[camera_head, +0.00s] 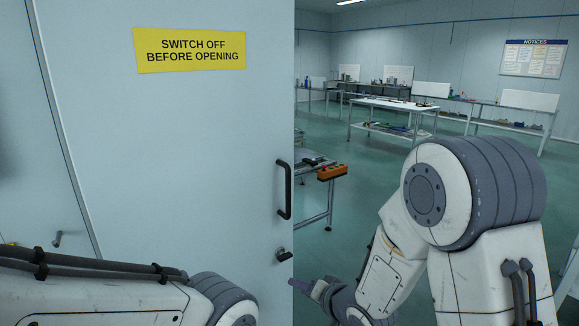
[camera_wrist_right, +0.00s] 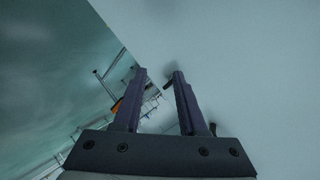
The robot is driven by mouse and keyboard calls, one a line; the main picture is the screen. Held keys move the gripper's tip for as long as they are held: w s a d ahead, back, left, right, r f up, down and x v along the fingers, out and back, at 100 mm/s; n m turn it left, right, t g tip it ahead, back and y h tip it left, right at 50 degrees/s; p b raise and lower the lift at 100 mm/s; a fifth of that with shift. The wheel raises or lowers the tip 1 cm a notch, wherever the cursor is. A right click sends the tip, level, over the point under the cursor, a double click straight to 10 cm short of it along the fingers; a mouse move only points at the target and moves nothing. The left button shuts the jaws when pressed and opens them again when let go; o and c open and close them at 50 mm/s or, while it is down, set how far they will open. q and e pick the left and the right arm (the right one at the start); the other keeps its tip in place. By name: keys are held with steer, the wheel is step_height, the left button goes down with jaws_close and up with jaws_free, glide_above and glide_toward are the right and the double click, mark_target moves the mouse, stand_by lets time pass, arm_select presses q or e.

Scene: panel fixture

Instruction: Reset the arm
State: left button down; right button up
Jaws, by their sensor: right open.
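My right gripper (camera_head: 304,287) is low in the middle of the head view, close to the edge of a pale panel door (camera_head: 180,150). In the right wrist view, its two dark fingers (camera_wrist_right: 160,75) are apart with nothing held between them. The door carries a black bar handle (camera_head: 288,190) and a small dark latch (camera_head: 284,255) below it. The gripper is below and right of the latch; I cannot tell if it touches the door. My left arm crosses the bottom left, and its gripper is out of view.
A yellow sign (camera_head: 190,50) reads "SWITCH OFF BEFORE OPENING". An orange control box (camera_head: 332,172) sits at the edge of a metal table right of the handle. Workbenches (camera_head: 395,104) and a notice board (camera_head: 533,58) stand farther back. Green floor between them is clear.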

steer(key=s+r+n+g+h+p, duration=0.1)
steer(key=s+r+n+g, duration=0.3)
steer(key=s, duration=1.1)
steer(key=s+d+r+n+g+h+p, duration=0.1)
steer(key=s+r+n+g+h, duration=0.3)
steer(key=s, duration=1)
steer(key=n+g+p, duration=0.1)
steer(key=n+g, duration=0.1)
steer(key=n, duration=0.1)
steer(key=shift+s+d+r, duration=0.2)
steer(key=shift+s+r, duration=0.15)
steer(key=shift+r, duration=0.05)
